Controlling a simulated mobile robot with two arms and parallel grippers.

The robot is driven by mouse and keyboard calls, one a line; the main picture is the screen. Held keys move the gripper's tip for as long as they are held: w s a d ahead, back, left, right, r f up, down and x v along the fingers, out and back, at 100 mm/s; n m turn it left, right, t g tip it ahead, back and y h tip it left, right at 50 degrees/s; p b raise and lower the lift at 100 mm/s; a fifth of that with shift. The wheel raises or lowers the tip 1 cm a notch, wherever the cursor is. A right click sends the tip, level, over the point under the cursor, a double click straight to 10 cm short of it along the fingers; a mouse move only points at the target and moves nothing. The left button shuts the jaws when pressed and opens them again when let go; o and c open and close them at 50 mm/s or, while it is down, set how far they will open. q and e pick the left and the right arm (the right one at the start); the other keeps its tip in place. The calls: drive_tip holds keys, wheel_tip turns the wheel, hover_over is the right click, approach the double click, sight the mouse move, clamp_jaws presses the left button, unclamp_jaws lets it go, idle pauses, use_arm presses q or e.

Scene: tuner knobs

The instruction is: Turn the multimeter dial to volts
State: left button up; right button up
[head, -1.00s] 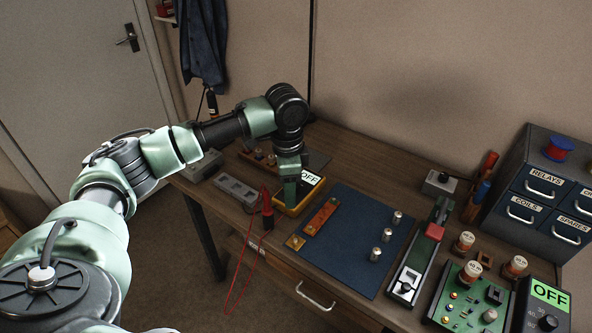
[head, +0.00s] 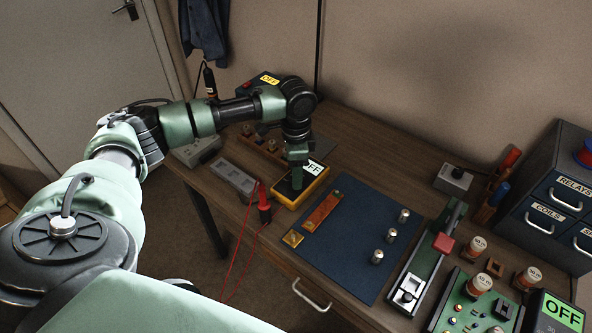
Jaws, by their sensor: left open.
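The multimeter (head: 306,195) is a yellow-edged unit lying on the wooden bench, left of the blue mat. Its pale display (head: 314,168) shows black letters, partly covered, that read as OFF. My left gripper (head: 296,186) points straight down over the multimeter's dark face and is open. The dial is hidden behind the gripper, so I cannot tell whether the fingers are around it or touching it. My right gripper is not in view.
A blue mat (head: 345,250) with metal cylinders and an orange strip lies right of the multimeter. A red probe (head: 264,205) with a red lead hangs at the bench's front edge. A grey block (head: 233,179) sits to the left. A drawer cabinet (head: 549,228) stands far right.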

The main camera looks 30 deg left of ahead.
use_arm(q)
drive_tip(key=shift+f, duration=0.15)
clamp_jaws()
drive_tip(key=shift+m+p, duration=0.4)
drive_tip(key=shift+p, duration=0.3)
drive_tip(key=m+p, duration=0.3)
drive_tip(key=p, duration=0.1)
drive_tip(key=shift+r+m, duration=0.25)
drive_tip(key=shift+m, duration=0.15)
drive_tip(key=m+p, duration=0.2)
drive_tip(key=m, duration=0.1)
drive_tip(key=shift+f, duration=0.15)
drive_tip(key=shift+m+p, duration=0.6)
drive_tip(key=shift+m, duration=1.3)
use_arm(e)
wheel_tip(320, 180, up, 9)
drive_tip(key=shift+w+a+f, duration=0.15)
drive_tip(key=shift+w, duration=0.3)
use_arm(q)
drive_tip(key=shift+m, duration=0.3)
